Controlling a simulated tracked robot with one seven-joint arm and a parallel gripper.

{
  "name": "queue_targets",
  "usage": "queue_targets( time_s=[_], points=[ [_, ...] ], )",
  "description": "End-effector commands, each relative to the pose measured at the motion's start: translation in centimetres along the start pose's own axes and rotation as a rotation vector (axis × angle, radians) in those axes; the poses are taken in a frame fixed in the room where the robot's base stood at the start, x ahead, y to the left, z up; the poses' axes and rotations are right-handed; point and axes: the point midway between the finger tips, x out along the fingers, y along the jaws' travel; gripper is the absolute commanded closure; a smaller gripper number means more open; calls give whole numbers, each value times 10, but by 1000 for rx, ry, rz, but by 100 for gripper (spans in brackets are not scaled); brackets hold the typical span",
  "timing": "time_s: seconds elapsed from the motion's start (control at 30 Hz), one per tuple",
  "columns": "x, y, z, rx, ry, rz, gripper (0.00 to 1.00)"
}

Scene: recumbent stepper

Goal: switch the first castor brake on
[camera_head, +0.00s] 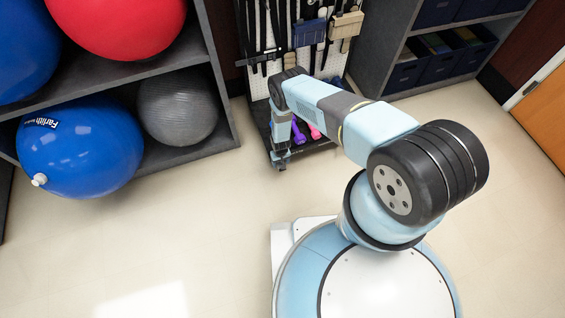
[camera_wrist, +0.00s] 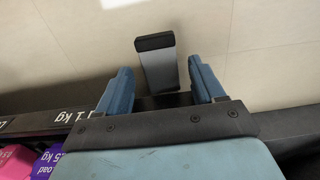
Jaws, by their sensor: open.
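The castor brake appears in the wrist view as a small grey pedal (camera_wrist: 160,68) with a black end, jutting out from the dark edge of the rack's base (camera_wrist: 50,126). My gripper (camera_wrist: 161,71) is open, with one blue finger on each side of the pedal in this view. Gaps show between the pedal and both fingers; whether it lies level with or below them I cannot tell. In the head view my gripper (camera_head: 280,162) hangs at the front left corner of the wheeled rack (camera_head: 310,150), and it hides the brake there.
Pink and purple weights (camera_head: 302,134) lie on the rack's low shelf, below straps on a pegboard. A shelf (camera_head: 205,148) with large exercise balls (camera_head: 80,150) stands to the left. Another shelf (camera_head: 400,75) with dark bins is behind right. The floor in front is clear.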

Motion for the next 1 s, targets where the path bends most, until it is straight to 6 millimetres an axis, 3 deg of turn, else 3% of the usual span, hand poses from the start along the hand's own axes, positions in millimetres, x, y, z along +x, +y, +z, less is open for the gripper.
queue_targets(
  time_s=[0.07, 0.73, 1.0],
  points=[
    [0, 0, 0, 0, 0, 0, 34],
    [0, 0, 0, 0, 0, 1, 98],
    [0, 3, 0, 3, 4, 1, 100]
  ],
)
